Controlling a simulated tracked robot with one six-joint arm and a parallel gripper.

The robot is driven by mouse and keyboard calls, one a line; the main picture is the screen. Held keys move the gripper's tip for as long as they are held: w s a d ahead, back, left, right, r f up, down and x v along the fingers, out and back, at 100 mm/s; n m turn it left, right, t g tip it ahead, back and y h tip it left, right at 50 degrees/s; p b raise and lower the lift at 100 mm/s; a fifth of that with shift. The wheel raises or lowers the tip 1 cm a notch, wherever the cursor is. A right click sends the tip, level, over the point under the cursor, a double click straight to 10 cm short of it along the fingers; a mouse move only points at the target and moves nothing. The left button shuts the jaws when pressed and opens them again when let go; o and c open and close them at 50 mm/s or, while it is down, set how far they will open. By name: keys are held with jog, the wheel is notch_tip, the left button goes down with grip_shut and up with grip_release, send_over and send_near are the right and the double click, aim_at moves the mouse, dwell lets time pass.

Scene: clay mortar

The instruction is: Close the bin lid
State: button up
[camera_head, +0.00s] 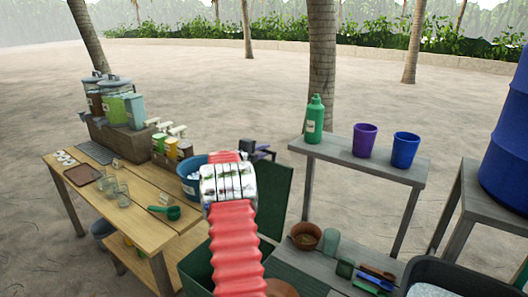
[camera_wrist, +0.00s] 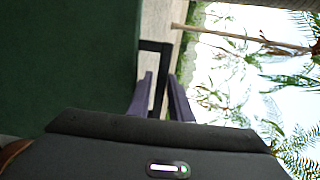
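The green bin (camera_head: 200,266) stands at the bottom middle of the head view, partly hidden by my arm. Its dark green lid (camera_head: 275,200) stands raised and roughly upright behind my arm. In the wrist view, a broad dark green surface (camera_wrist: 65,60), which looks like the lid, fills the left side. A black bar, like a handle (camera_wrist: 155,46), juts from its edge. My gripper (camera_wrist: 161,76) has its two purple-grey fingers apart, with part of the bar appearing between them. Contact is unclear. In the head view my gripper (camera_head: 262,152) is small, near the lid's top.
A wooden table (camera_head: 90,190) with drink dispensers, cups and a green scoop stands left. A blue tub (camera_head: 190,178) is close beside my arm. A grey shelf (camera_head: 380,167) with a green bottle and two cups stands right. A blue barrel (camera_head: 508,145) is far right.

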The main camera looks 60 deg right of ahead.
jog(key=shift+c, duration=0.5)
grip_shut()
jog(key=shift+f, duration=0.1)
jog(key=shift+d, duration=0.15)
